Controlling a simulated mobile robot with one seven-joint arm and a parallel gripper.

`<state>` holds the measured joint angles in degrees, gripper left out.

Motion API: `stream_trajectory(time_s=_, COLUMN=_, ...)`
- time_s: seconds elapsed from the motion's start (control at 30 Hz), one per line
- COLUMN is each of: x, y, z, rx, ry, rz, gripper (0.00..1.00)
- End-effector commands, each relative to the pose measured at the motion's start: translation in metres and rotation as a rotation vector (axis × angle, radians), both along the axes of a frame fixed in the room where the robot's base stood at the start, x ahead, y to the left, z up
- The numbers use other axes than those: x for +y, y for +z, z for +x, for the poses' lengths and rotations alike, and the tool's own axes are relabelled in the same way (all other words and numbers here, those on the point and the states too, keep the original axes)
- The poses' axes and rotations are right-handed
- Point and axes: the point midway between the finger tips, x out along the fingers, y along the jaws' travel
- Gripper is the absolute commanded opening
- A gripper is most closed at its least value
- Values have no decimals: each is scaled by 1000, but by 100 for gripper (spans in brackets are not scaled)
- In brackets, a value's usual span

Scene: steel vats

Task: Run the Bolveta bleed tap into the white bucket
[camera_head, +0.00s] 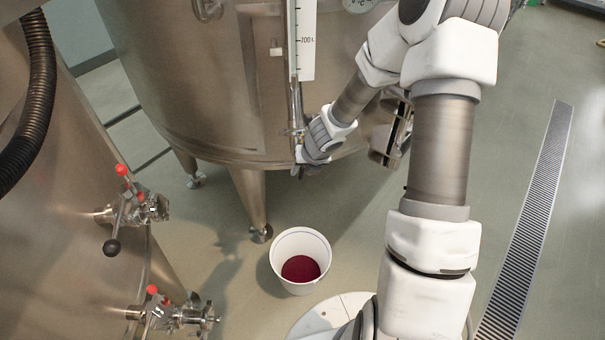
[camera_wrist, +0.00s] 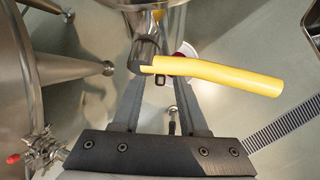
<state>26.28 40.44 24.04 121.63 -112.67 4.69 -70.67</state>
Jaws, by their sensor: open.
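The white bucket (camera_head: 277,258) stands upright on the floor in front of the middle steel vat, with dark red liquid (camera_head: 300,268) in its bottom. A small part of its rim shows behind the tap in the wrist view (camera_wrist: 188,48). My gripper (camera_head: 307,168) is at the vat's lower edge, below the level gauge. In the wrist view my gripper (camera_wrist: 159,84) is open, its fingers reaching toward a steel tap body (camera_wrist: 145,48) with a yellow lever or sleeve (camera_wrist: 220,75) pointing right. I cannot tell whether the fingers touch it. No name label is readable.
A scaled level gauge (camera_head: 306,45) runs down the middle vat (camera_head: 200,80). The left vat (camera_head: 50,200) carries two red-knobbed valves (camera_head: 123,171), (camera_head: 152,290). A floor drain grate (camera_head: 530,215) lies at right. Vat legs (camera_head: 250,200) stand behind the bucket.

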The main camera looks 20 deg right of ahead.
Motion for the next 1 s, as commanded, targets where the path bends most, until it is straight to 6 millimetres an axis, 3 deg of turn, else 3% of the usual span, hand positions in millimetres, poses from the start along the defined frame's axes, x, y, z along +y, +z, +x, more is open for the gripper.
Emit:
stream_trajectory(time_s=0.4, x=1, y=-6, z=3, rx=-1, ry=0, rz=1, gripper=42)
stream_trajectory(time_s=0.63, x=1, y=-6, z=3, rx=-1, ry=0, rz=0, gripper=1)
stream_trajectory(time_s=1.0, x=1, y=-7, z=3, rx=-1, ry=0, rz=4, gripper=0)
